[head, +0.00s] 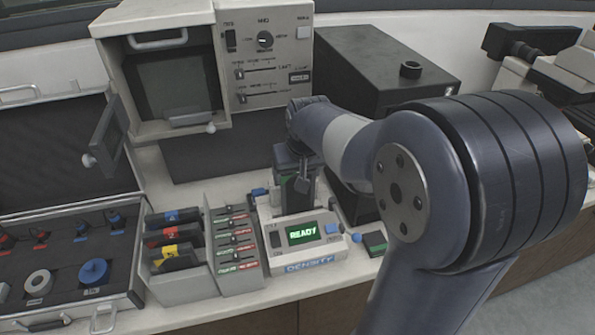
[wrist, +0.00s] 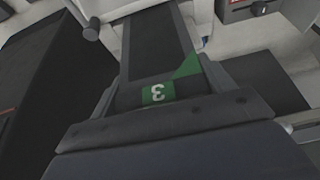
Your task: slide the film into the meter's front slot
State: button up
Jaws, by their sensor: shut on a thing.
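The meter (head: 285,262) is a pale unit labelled DENSITY, with a green display reading READY and a blue button. It stands on the bench, low in the middle of the head view. My gripper (head: 297,178) is above the back part of the meter, partly hidden by my arm. In the wrist view my gripper (wrist: 165,112) is shut on the film (wrist: 152,45), a dark strip with a green corner and a label "3". The film extends away from the jaws toward the top of the picture. The front slot is not clearly visible, and I cannot tell whether the film touches it.
A rack of labelled strips (head: 235,240) and a holder with coloured tabs (head: 172,245) stand left of the meter. An open case (head: 70,240) lies further left. A pale press cabinet (head: 210,60) and a black box (head: 385,65) stand behind. A small green-topped block (head: 374,243) is right.

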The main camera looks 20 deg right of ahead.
jog(key=shift+f+b, duration=1.3)
jog(key=shift+f, duration=0.4)
jog(key=o, duration=1.4)
jog(key=shift+r, duration=0.1)
jog(key=v, duration=1)
jog(key=shift+s+r, duration=0.25)
jog(key=shift+r, duration=0.05)
